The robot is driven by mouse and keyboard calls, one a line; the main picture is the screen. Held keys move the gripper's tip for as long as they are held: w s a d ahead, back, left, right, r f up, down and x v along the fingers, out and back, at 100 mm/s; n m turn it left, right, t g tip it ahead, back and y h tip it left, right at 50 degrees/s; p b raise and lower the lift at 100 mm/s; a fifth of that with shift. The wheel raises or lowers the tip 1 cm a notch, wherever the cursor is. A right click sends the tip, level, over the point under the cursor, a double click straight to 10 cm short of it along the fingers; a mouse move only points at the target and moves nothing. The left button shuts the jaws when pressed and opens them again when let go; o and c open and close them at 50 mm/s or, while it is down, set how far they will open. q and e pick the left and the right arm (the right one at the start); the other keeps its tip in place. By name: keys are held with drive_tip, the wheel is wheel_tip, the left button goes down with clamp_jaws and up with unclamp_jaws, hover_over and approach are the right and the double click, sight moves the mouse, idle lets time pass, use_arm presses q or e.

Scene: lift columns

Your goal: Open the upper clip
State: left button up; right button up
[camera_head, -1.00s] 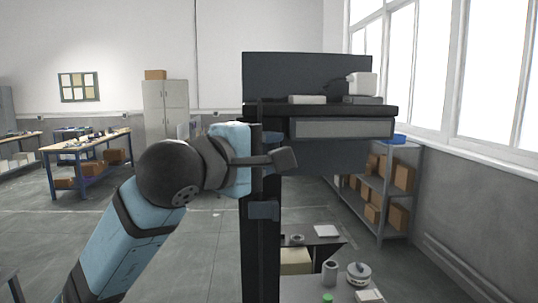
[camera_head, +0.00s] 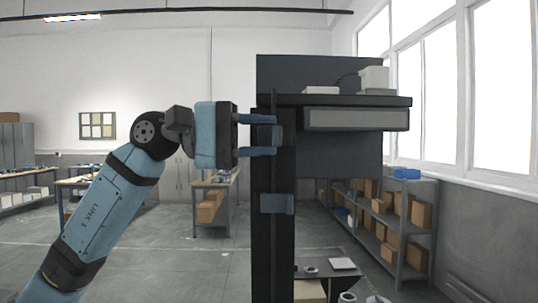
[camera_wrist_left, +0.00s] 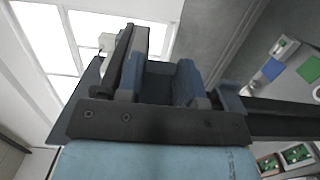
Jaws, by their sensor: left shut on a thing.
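A dark upright column (camera_head: 272,235) stands in front of me. My left gripper (camera_head: 272,135) reaches it from the left near its top. Its two blue fingers lie one above the other and are shut on the upper clip (camera_head: 268,133), a small grey-blue block mostly hidden between them. In the left wrist view the gripper (camera_wrist_left: 158,78) has the dark clip (camera_wrist_left: 157,86) between its blue fingers. The lower clip (camera_head: 276,204), also grey-blue, sits on the column below, clear of the gripper. My right gripper is not in view.
A dark shelf (camera_head: 340,100) with a drawer (camera_head: 356,119) and a white device (camera_head: 375,78) sits just right of the column top. A low table (camera_head: 325,266) with small items stands below. Shelving with boxes (camera_head: 392,215) stands right. Floor at left is open.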

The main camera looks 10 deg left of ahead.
use_arm(q)
drive_tip(key=m+g, duration=0.1)
drive_tip(key=g, duration=0.1)
drive_tip(key=a+m+g+b, duration=0.1)
drive_tip(key=g, duration=0.1)
drive_tip(key=shift+s+f+m, duration=0.1)
drive_tip(key=shift+f+m, duration=0.05)
drive_tip(key=shift+m, duration=0.25)
drive_tip(key=m+g, duration=0.1)
drive_tip(key=g, duration=0.2)
drive_tip(key=a+m+g+y+b, duration=0.1)
drive_tip(key=m+g, duration=0.1)
drive_tip(key=g, duration=0.1)
drive_tip(key=shift+a+m, duration=0.2)
drive_tip(key=shift+m, duration=0.1)
drive_tip(key=o, duration=0.9)
drive_tip(key=shift+o, duration=0.2)
